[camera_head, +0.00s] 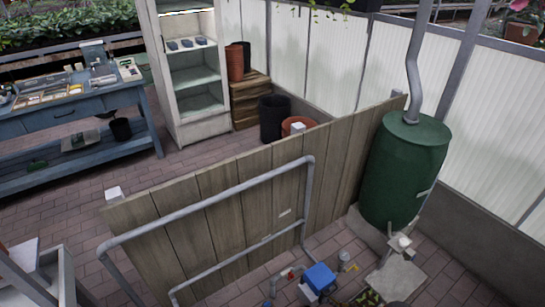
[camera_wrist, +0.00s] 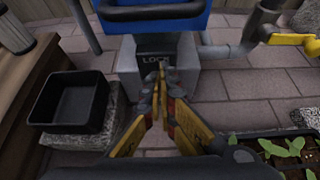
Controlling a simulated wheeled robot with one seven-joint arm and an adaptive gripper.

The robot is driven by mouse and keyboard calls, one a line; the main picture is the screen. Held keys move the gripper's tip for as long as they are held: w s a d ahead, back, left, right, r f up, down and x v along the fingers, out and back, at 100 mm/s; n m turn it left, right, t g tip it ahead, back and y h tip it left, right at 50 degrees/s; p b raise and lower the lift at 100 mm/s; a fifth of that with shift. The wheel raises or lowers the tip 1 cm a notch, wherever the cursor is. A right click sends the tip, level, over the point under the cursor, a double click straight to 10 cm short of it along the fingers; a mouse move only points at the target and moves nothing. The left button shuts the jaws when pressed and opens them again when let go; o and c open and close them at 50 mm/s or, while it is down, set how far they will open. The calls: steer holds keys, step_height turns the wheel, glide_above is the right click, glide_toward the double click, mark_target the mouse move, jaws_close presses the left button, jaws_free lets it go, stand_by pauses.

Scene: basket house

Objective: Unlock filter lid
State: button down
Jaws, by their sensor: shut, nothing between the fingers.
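In the wrist view the blue filter body (camera_wrist: 175,20) stands at the top centre on a grey block (camera_wrist: 128,70). A dark plate marked LOCK (camera_wrist: 155,52) is on its front, under a dark handle-like bar (camera_wrist: 150,12). My gripper (camera_wrist: 161,72) is shut and empty, its yellow and black fingers pointing at the LOCK plate. The tips overlap the plate's lower part in the picture; I cannot tell whether they touch it. In the head view the blue filter (camera_head: 320,275) stands low on the paved floor; its lid's top edge is outside the wrist view. My gripper does not show there.
In the wrist view a black tray (camera_wrist: 70,100) is left, a planter with seedlings (camera_wrist: 285,150) lower right, and a grey pipe with yellow handle (camera_wrist: 290,40) upper right. In the head view a plank wall (camera_head: 220,205), pipe rail (camera_head: 205,203) and green barrel (camera_head: 405,165) stand around.

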steer(key=shift+w+d+f, duration=0.15)
steer(key=shift+w+d, duration=0.05)
steer(key=shift+d, duration=0.2)
stand_by(0.5)
steer(key=s+d, duration=0.3)
steer(key=s, duration=0.2)
steer(key=shift+d+r, duration=0.25)
steer(key=shift+r, duration=0.15)
steer(key=shift+w, duration=0.1)
steer(key=shift+r, duration=0.1)
steer(key=shift+w+a+f, duration=0.1)
steer(key=shift+w+a, duration=0.45)
steer(key=shift+a, duration=0.4)
steer(key=shift+w+a+f, duration=0.1)
steer(key=shift+w+a, duration=0.5)
steer(key=shift+a, duration=0.4)
steer(key=shift+w+a, duration=0.55)
steer(key=shift+a, duration=0.4)
